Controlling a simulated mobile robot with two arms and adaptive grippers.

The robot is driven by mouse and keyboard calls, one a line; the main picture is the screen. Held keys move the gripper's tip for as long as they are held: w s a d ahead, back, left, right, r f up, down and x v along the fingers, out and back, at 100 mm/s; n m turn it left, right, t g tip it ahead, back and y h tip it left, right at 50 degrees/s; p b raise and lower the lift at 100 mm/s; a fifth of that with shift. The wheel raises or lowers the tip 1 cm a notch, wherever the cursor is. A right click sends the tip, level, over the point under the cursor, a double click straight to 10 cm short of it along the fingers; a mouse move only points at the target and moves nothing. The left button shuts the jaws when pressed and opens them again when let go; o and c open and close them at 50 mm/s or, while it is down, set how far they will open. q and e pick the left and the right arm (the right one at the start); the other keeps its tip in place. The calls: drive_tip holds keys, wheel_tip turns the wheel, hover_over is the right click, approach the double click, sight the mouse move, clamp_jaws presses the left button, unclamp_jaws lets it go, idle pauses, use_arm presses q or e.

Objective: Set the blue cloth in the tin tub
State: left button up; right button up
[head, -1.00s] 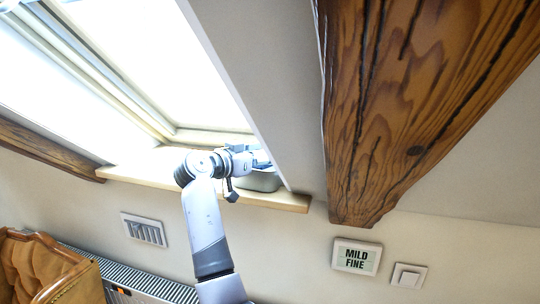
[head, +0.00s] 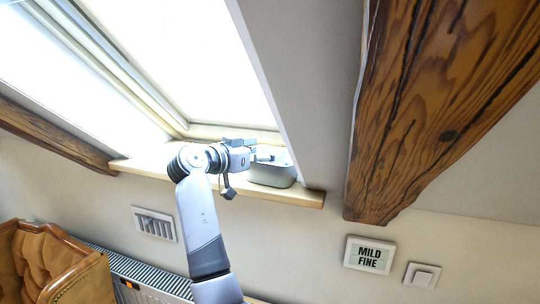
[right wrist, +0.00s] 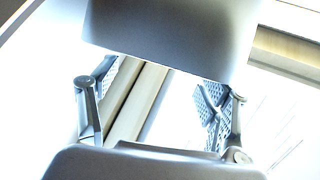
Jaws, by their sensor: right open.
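The tin tub (head: 274,176) is a grey, rounded container on the wooden window sill, under the skylight. My right gripper (head: 268,157) reaches in from the left at the tub's rim level, its fingers over or just behind the tub; I cannot tell if they touch it. In the right wrist view the right gripper (right wrist: 158,98) is open, with a gap between its textured pads and nothing seen held. A smooth grey surface fills the top of that view; I cannot tell what it is. I see no blue cloth in either view. My left gripper is not in view.
The sill (head: 311,197) is narrow and runs below the bright skylight (head: 215,65). A thick wooden beam (head: 425,110) slopes down at the right. A radiator (head: 150,283) and a tufted brown chair (head: 50,265) stand at lower left. A sign (head: 368,255) hangs on the wall.

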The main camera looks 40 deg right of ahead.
drive_tip(key=a+r+b, duration=0.1)
drive_tip(key=a+b, duration=0.2)
drive_tip(key=a, duration=0.6)
drive_tip(key=shift+s+r+b, duration=0.15)
drive_tip(key=shift+s+b, duration=0.25)
drive_tip(key=shift+s, duration=0.05)
